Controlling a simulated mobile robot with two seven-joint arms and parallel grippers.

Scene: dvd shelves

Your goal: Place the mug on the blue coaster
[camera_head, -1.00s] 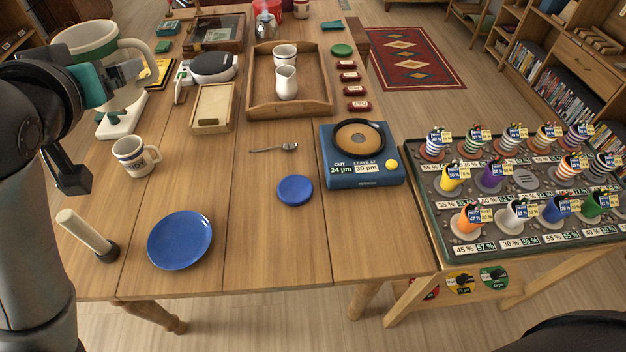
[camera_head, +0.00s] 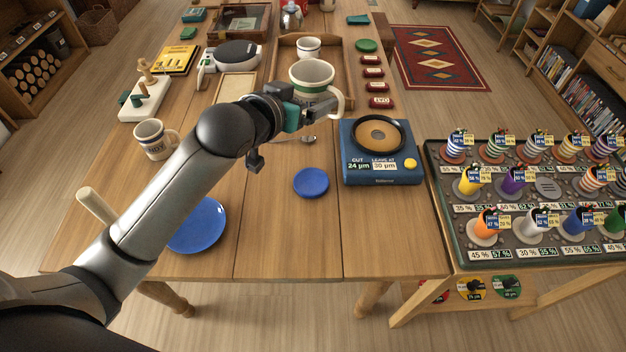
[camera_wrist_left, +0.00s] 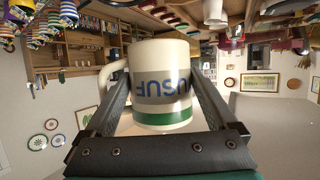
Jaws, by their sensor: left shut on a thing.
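A cream mug (camera_head: 313,75) with a green band hangs in the air over the front of the wooden tray, upright with its handle to the right. My left gripper (camera_head: 308,112) is shut on it. In the left wrist view the mug (camera_wrist_left: 160,80) sits between both fingers, its lettering upside down and its handle at left. The blue coaster (camera_head: 311,182) lies flat and bare on the table, nearer the front than the mug and left of the blue scale-like device. My right gripper is not in view.
A blue device (camera_head: 380,168) with a round top stands right of the coaster. A second mug (camera_head: 153,140) and a blue plate (camera_head: 200,228) are at left, the plate partly behind my arm. Table around the coaster is clear.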

